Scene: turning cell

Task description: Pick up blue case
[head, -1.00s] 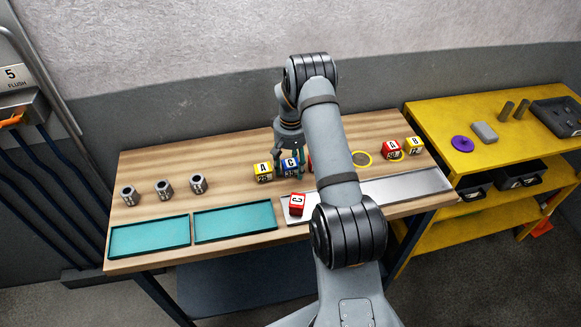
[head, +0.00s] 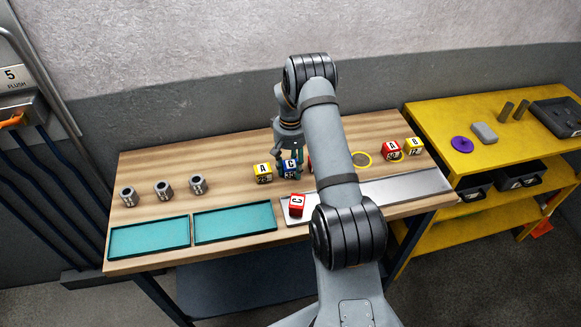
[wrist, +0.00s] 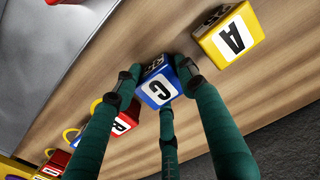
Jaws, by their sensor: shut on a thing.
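The blue case (head: 290,168) is a small cube with a white label marked C. It is on or just above the wooden table, right of a yellow case marked A (head: 262,172). In the wrist view the blue case (wrist: 158,86) sits between the green fingers of my gripper (wrist: 162,92). My gripper (head: 290,160) is shut on it. A gap beneath the case cannot be made out.
A red case (head: 297,205) lies on the grey metal strip (head: 405,188) in front. Another red case (wrist: 122,118) is close beside my gripper. Grey cylinders (head: 164,190) and teal trays (head: 235,220) are at left. A yellow bench (head: 480,170) stands right.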

